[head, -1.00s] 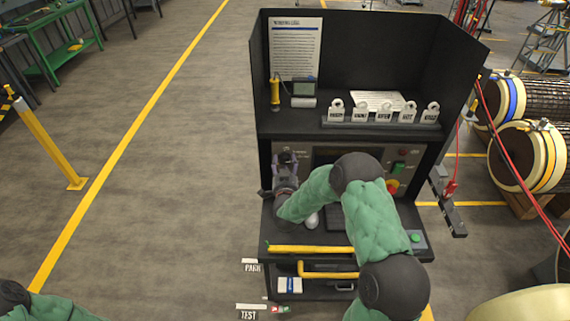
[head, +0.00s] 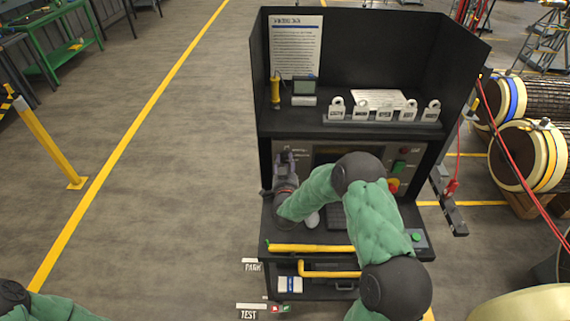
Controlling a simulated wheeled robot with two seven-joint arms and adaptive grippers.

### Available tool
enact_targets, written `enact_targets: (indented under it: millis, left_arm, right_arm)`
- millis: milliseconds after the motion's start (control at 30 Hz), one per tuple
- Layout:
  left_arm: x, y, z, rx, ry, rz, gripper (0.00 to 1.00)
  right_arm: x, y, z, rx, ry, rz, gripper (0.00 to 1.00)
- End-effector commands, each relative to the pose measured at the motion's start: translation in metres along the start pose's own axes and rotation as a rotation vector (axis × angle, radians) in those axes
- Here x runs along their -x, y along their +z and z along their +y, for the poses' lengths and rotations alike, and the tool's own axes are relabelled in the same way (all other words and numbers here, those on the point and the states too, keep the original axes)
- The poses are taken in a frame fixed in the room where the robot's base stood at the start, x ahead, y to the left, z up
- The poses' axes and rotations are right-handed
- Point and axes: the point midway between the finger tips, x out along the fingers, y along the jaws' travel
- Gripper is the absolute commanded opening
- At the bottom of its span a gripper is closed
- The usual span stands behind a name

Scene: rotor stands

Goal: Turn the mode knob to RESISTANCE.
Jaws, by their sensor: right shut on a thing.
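The test stand (head: 350,135) is a black console with a grey control panel (head: 375,153) below its shelf. My right gripper (head: 284,157) is at the left end of this panel, shut on what appears to be the mode knob. The gripper and green-sleeved arm cover the knob, so its pointer and the mode labels cannot be read. My left gripper is out of view; only part of its arm shows at the bottom left corner.
A red button (head: 393,186) and a green button (head: 399,166) are at the panel's right. A row of white tags (head: 383,114) stands on the shelf. A yellow rail (head: 310,248) crosses the front. Large rotors (head: 522,155) stand at right.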

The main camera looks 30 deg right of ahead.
Motion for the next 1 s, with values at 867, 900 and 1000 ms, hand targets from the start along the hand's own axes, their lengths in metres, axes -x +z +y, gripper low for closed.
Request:
enact_targets:
  millis: [867,900,1000]
  left_arm:
    - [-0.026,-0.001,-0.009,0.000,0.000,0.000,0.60]
    - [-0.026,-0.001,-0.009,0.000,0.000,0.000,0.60]
    - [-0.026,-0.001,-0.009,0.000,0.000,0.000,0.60]
  right_arm:
    - [-0.002,-0.006,-0.003,0.618,0.010,-0.004,0.04]
    - [-0.002,-0.006,-0.003,0.631,0.011,-0.004,0.04]
    - [-0.003,-0.006,-0.003,0.655,0.011,-0.004,0.04]
